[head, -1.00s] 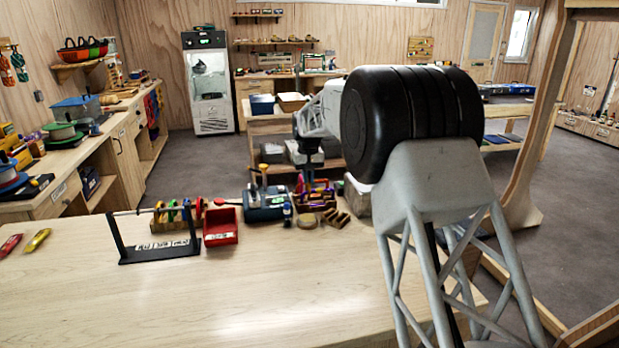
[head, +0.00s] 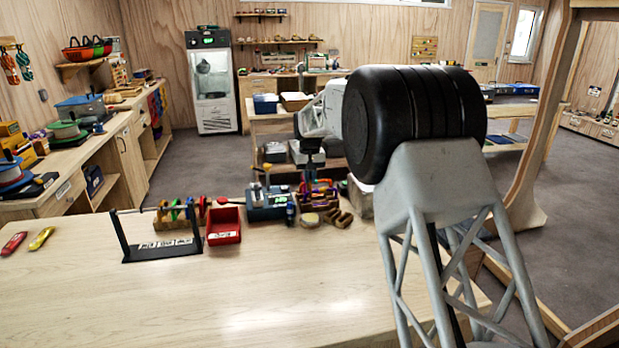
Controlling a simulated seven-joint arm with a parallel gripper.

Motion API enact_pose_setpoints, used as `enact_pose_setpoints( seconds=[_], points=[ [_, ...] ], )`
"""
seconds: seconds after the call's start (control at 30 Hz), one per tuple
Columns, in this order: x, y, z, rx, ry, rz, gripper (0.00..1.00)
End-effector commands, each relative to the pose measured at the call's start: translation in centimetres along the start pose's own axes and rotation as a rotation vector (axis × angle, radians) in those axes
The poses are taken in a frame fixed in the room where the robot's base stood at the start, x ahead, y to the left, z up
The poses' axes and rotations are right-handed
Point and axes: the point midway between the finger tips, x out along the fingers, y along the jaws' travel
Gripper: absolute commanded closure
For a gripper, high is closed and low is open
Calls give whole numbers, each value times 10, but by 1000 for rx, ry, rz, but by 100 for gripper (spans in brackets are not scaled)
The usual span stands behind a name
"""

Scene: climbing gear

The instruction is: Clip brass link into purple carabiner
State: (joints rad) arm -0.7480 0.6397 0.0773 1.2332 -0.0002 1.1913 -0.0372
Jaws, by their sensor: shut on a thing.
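My gripper (head: 313,178) is small and dark in the head view, hanging below my wrist at the back of the workbench. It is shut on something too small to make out. It is above or just behind a small reddish-brown tray (head: 318,201) holding several colored pieces. A purple spot (head: 323,183) shows at the tray's top, close to the gripper; I cannot tell whether it is the purple carabiner. I cannot pick out the brass link, or tell whether anything touches.
A black rack with a rod (head: 162,250), a red bin (head: 223,227) and a blue-grey box with a screen (head: 268,205) stand left of the gripper. Two carabiner-like pieces, one red (head: 14,243) and one yellow (head: 41,238), lie at the far left. The front of the workbench (head: 250,300) is clear.

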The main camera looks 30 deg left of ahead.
Motion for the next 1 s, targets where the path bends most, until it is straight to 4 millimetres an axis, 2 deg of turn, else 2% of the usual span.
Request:
enact_pose_setpoints(
  seconds=[1.0],
  points=[
    [2,-6,0,0,0,0,100]
  ],
)
